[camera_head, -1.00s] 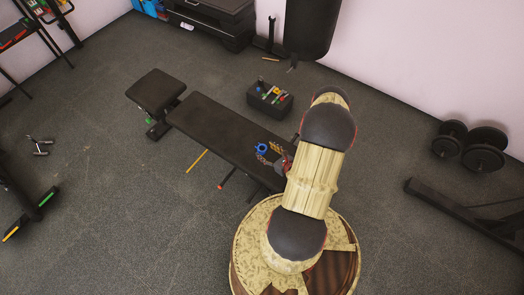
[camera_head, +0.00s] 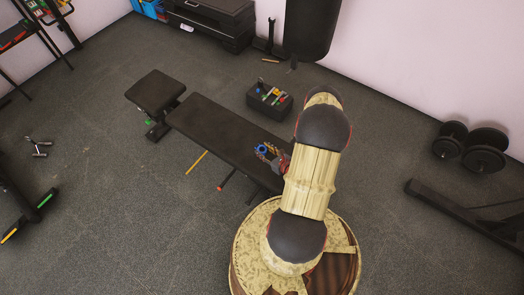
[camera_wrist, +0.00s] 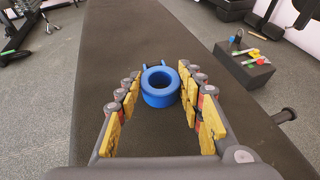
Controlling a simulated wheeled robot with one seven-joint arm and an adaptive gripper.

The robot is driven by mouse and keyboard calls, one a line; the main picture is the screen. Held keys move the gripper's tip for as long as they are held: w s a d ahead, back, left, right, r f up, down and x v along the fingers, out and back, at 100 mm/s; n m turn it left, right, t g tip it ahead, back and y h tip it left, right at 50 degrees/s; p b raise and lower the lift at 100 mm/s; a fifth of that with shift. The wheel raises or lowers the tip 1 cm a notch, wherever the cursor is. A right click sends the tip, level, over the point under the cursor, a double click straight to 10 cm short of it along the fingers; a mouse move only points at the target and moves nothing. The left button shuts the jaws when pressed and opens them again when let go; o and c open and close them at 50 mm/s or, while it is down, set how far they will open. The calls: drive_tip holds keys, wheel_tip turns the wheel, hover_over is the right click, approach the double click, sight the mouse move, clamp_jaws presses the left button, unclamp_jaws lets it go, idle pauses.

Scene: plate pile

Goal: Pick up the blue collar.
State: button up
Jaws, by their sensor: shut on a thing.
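The blue collar (camera_wrist: 160,88) is a thick ring with a round hole and two small prongs at its far side. In the wrist view it sits between the tips of my gripper's yellow-padded fingers (camera_wrist: 159,78), which are shut on it. In the head view the collar (camera_head: 261,149) shows as a small blue spot at the near end of the black bench (camera_head: 215,127), with my gripper (camera_head: 267,151) at it. My arm hides part of the bench's near end. I cannot tell whether the collar touches the bench or is just above it.
A black box with colourful tools (camera_head: 269,99) stands on the floor beyond the bench. A yellow stick (camera_head: 196,162) lies by the bench's left side. Dumbbells (camera_head: 484,149) are at the right, and a punching bag (camera_head: 312,28) hangs at the back. The grey floor is mostly open.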

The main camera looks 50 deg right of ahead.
drive_tip(key=c, duration=0.5)
drive_tip(key=shift+o, duration=0.2)
